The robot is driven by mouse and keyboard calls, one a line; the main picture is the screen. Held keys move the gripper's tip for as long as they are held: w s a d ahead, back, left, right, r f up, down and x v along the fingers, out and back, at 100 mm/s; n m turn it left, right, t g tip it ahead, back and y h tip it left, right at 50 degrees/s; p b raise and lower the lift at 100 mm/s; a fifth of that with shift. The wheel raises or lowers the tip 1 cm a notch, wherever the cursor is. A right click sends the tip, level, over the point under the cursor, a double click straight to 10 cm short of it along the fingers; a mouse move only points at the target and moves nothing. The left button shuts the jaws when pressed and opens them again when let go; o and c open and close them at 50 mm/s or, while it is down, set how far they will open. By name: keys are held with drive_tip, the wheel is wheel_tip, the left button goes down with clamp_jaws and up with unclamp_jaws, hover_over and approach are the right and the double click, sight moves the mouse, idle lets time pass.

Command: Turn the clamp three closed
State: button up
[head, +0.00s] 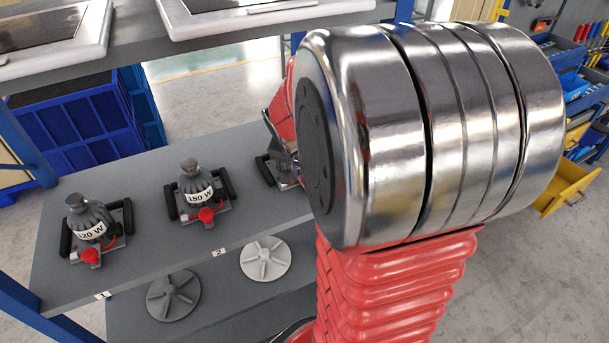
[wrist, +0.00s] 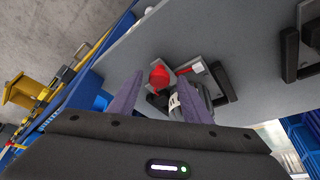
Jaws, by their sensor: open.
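The third clamp unit (wrist: 216,88) shows in the wrist view: a dark body with a white label band, a grey base plate and black side handles. Its round red knob (wrist: 159,77) appears between my fingertips, nearer the left one. My gripper (wrist: 160,82) is open, with one purple-grey finger on each side; whether either touches the knob is unclear. The right finger overlaps the unit's body. In the head view my arm hides most of this unit, leaving a black handle (head: 267,172) at its left edge.
Two similar units stand left on the grey shelf (head: 140,180), marked 120 W (head: 90,222) and 150 W (head: 194,192), each with a red knob. A lower shelf holds a dark disc (head: 173,296) and a light disc (head: 265,258). A blue upright (head: 25,310) bounds the left.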

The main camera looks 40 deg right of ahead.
drive_tip(key=shift+r, duration=0.1)
drive_tip(key=v, duration=1.3)
drive_tip(key=shift+a+r, duration=0.2)
drive_tip(key=shift+a, duration=0.05)
drive_tip(key=shift+s+n, duration=0.1)
drive_tip(key=shift+n, duration=0.2)
drive_tip(key=s+a+n+t+y, duration=0.1)
drive_tip(key=s+a+n, duration=0.1)
drive_tip(key=a+n, duration=0.2)
drive_tip(key=s+a+f+n+t+y, duration=0.1)
drive_tip(key=s+a+n, duration=0.2)
drive_tip(key=a, duration=0.7)
drive_tip(key=s+a+n+t+y, duration=0.1)
drive_tip(key=s+a+n, duration=0.2)
drive_tip(key=a, duration=0.5)
drive_tip(key=shift+n+t+y, duration=0.3)
drive_tip(key=shift+n+y, duration=0.1)
drive_tip(key=shift+n, duration=0.5)
drive_tip(key=shift+a+f, duration=0.1)
drive_tip(key=shift+f, duration=0.05)
drive_tip(key=shift+c, duration=0.5)
